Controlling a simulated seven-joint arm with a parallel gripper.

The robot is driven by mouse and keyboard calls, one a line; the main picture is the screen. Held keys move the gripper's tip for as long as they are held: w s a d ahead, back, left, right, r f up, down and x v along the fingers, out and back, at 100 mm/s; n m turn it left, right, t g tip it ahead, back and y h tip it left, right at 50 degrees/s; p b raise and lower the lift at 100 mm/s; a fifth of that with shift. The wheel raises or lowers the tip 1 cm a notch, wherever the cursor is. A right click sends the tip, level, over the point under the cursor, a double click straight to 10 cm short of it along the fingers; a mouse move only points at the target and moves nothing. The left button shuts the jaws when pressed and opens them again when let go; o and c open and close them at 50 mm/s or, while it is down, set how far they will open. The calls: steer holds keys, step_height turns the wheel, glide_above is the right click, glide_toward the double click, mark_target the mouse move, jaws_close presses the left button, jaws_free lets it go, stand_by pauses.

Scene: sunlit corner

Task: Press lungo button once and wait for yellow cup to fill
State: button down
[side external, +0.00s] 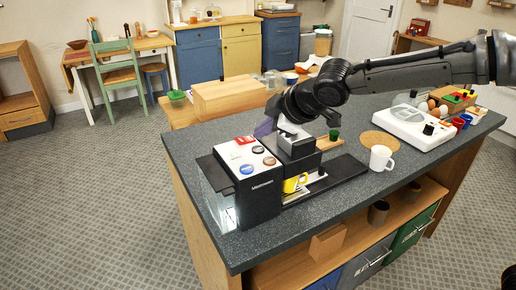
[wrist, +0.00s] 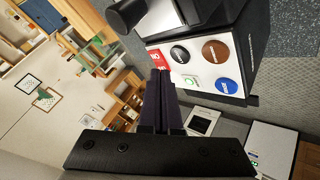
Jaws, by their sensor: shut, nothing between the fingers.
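The coffee machine (side external: 262,196) is black with a white top panel and stands on the dark counter. Red, black, brown and blue round or square markings show on its panel (wrist: 203,68); their labels are too small to tell which is lungo. The yellow cup (side external: 295,184) stands upright under the spout; its inside is hidden. My gripper (side external: 264,128) has dark purple fingers, shut and empty, at the panel's far edge. In the wrist view the fingertips (wrist: 160,74) appear beside the red marking (wrist: 155,57) and black button (wrist: 180,54); I cannot tell whether they touch.
A white mug (side external: 381,158) stands near a round cork mat (side external: 379,141). A white appliance (side external: 410,127) and a rack of eggs are at the right. A wooden box (side external: 230,99) stands behind the counter. The counter's front right is clear.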

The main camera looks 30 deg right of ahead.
mark_target(263, 151)
steer(key=shift+f, duration=0.65)
steer(key=shift+f, duration=0.1)
stand_by(1.6)
steer(key=shift+f, duration=0.3)
steer(key=shift+f, duration=0.4)
stand_by(0.8)
steer(key=shift+r, duration=0.8)
steer(key=shift+r, duration=2.5)
